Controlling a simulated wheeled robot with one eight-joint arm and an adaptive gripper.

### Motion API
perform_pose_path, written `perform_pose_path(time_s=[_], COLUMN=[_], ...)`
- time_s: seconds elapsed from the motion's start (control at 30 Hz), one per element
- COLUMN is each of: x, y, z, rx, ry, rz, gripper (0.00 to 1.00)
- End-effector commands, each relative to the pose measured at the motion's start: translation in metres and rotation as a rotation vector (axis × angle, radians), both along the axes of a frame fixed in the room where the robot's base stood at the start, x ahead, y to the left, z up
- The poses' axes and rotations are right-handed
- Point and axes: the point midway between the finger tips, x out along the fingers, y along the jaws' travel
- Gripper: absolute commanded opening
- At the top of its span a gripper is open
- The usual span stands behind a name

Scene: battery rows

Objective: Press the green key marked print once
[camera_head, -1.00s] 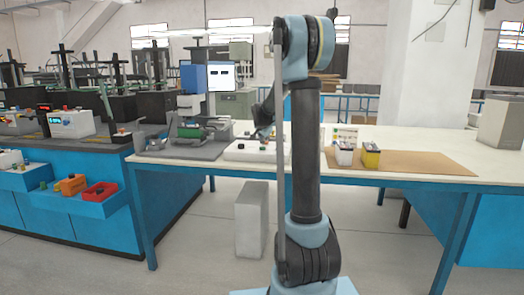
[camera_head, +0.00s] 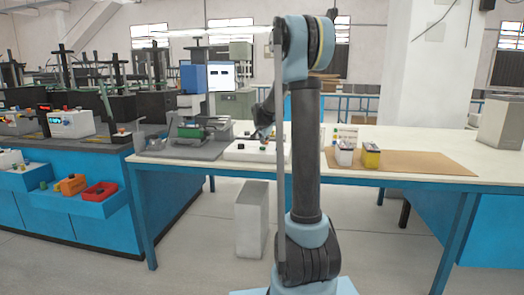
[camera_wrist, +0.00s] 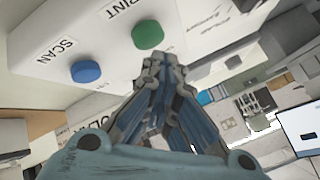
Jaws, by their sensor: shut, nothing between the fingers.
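The green key (camera_wrist: 148,35) is a round cap on a white box (camera_wrist: 60,35), beside a label reading PRINT, partly cut off at the top of the wrist view. A blue key (camera_wrist: 86,71) marked SCAN sits on the same box. My gripper (camera_wrist: 163,62) is shut and empty, its fingertips close to the green key in the wrist view. A small gap shows between them there; whether they touch cannot be told. In the head view my gripper (camera_head: 263,117) is over the white box (camera_head: 240,153), and my arm hides part of the box.
The box stands on a pale table (camera_head: 400,143). A grey mat with a microscope-like device (camera_head: 190,112) is left of it. A lit monitor (camera_head: 221,77) stands behind.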

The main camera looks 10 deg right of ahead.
Motion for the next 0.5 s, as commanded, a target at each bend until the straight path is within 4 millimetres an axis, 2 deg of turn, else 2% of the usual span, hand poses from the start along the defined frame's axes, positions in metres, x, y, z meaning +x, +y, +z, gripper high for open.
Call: perform_pose_path(time_s=[0.5], x=[-0.0009], y=[-0.0007], z=[-0.0056], rx=[0.000], ry=[0.000], rz=[0.000], gripper=[0.00])
